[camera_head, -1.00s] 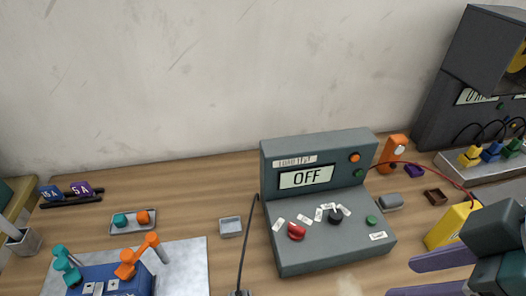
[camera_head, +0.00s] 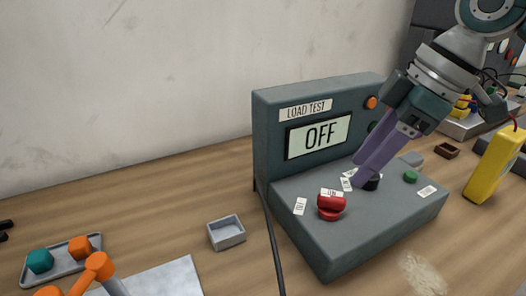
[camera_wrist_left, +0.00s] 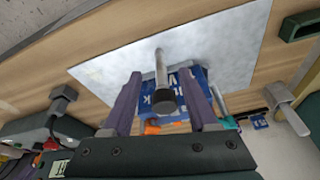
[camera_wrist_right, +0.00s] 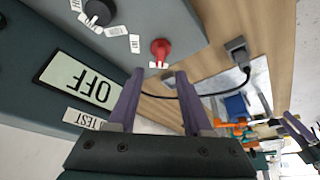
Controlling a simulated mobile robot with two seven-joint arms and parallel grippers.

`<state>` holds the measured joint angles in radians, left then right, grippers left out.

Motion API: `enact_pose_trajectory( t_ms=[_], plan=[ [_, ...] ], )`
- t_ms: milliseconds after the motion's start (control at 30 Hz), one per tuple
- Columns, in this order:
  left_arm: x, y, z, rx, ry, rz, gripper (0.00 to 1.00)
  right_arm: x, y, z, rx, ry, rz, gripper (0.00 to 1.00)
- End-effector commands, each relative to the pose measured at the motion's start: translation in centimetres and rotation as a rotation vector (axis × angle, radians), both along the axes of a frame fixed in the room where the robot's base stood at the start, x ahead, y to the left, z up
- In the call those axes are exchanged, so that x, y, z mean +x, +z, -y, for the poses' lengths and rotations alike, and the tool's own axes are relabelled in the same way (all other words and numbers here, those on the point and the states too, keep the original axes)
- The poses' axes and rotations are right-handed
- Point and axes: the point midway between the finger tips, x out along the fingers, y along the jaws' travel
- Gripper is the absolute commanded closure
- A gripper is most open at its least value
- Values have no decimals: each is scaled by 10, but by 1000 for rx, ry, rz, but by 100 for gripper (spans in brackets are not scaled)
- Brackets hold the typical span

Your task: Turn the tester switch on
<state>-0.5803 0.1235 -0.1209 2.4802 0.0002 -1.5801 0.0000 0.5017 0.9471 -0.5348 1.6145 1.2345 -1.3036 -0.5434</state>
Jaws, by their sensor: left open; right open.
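The grey load tester (camera_head: 340,235) stands on the bench, and its display (camera_head: 319,136) reads OFF. A red switch knob (camera_head: 331,207) is on its sloped front, between small white labels. My right gripper (camera_head: 366,175) is over the front panel, behind and to the right of the red knob, and hides part of the black knob (camera_head: 371,182). In the right wrist view the open, empty right fingers (camera_wrist_right: 158,82) point toward the red knob (camera_wrist_right: 161,48), apart from it. My left gripper (camera_wrist_left: 160,88) shows only in its wrist view, open, above a blue block (camera_wrist_left: 183,88) and a black-ended rod.
A black cable (camera_head: 270,235) runs past the tester's left side. A small grey tray (camera_head: 227,233) lies left of it. An orange button (camera_head: 371,102) and a green button (camera_head: 410,177) are near my right arm. A yellow box (camera_head: 495,162) stands at right.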

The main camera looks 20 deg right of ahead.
Motion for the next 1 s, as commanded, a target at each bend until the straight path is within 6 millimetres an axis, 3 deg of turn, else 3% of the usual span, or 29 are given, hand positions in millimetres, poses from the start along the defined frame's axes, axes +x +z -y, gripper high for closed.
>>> enact_pose_trajectory(
  t_ms=[333,767,1000],
  plan=[
    [0,-6,2,-9,7,1,41,15,-59,-19,1,0,-2,50],
    [0,-6,1,-6,5,0,41,18,-70,-22,-2,1,0,50],
    [0,-7,0,1,1,0,41,18,-70,-22,-2,0,-1,77]
  ],
)
